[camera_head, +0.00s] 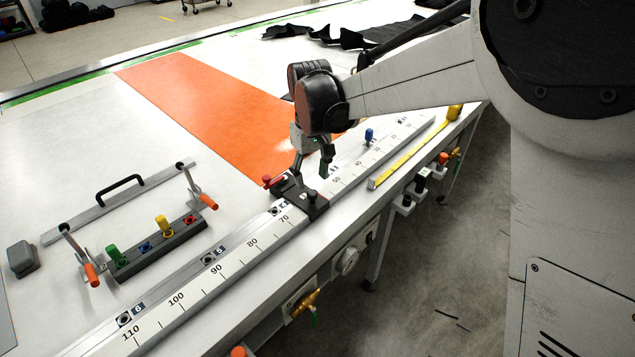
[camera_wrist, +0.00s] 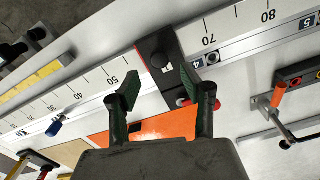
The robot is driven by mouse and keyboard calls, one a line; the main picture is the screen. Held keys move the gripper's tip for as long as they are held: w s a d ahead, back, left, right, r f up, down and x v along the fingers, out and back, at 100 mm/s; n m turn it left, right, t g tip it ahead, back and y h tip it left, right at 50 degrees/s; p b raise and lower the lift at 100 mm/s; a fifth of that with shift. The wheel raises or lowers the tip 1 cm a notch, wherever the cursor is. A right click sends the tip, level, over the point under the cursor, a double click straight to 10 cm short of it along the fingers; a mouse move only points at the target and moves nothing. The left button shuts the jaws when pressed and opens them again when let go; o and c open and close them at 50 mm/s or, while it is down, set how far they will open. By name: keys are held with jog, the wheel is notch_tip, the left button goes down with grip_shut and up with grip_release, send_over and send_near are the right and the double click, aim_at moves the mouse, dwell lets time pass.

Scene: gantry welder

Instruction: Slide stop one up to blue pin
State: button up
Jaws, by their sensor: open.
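The stop (camera_head: 313,203) is a dark block with a red knob (camera_head: 268,181), sitting across the scaled rail between the 50 and 70 marks. It also shows in the wrist view (camera_wrist: 157,50). The blue pin (camera_head: 369,135) stands upright on the rail farther up, toward the lower numbers; in the wrist view it is at the left (camera_wrist: 54,128). A stretch of bare rail separates stop and pin. My gripper (camera_head: 312,166) is open just over the stop. In the wrist view its two green-padded fingertips (camera_wrist: 158,84) appear either side of the stop; contact cannot be told.
A pin rack (camera_head: 155,247) with green, blue, yellow and red spots lies left of the rail, beside a handled bar (camera_head: 90,215) with orange-gripped clamps. An orange sheet (camera_head: 205,110) covers part of the table. A yellow rule (camera_head: 405,155) lies along the right edge.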

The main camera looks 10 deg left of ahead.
aim_at(312, 192)
notch_tip(312, 192, down, 7)
jog(key=shift+r, duration=0.1)
dwell(0.4)
grip_shut()
